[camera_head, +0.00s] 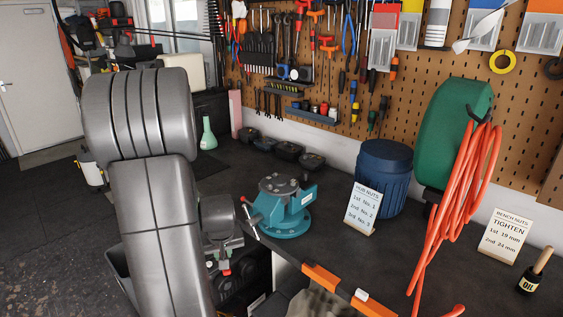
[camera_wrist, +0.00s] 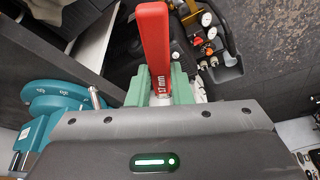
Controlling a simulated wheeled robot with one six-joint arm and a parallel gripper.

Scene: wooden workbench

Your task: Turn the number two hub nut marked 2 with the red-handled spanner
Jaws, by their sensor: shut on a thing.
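The red-handled spanner (camera_wrist: 153,45) is held between the green fingers of my gripper (camera_wrist: 161,90) in the wrist view. Its handle reads 17 mm, and its working end is hidden. In the head view my gripper (camera_head: 224,267) is low, left of and in front of the teal vise (camera_head: 287,222), beside the bench edge and apart from the vise. A dark round hub (camera_head: 279,183) with small raised nuts sits on top of the vise. The nuts' numbers are too small to read, so I cannot tell which is marked 2.
A card (camera_head: 362,207) lists hub nuts No. 1, No. 2, No. 3 in order. An orange edge strip (camera_head: 322,279) marks the bench front.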

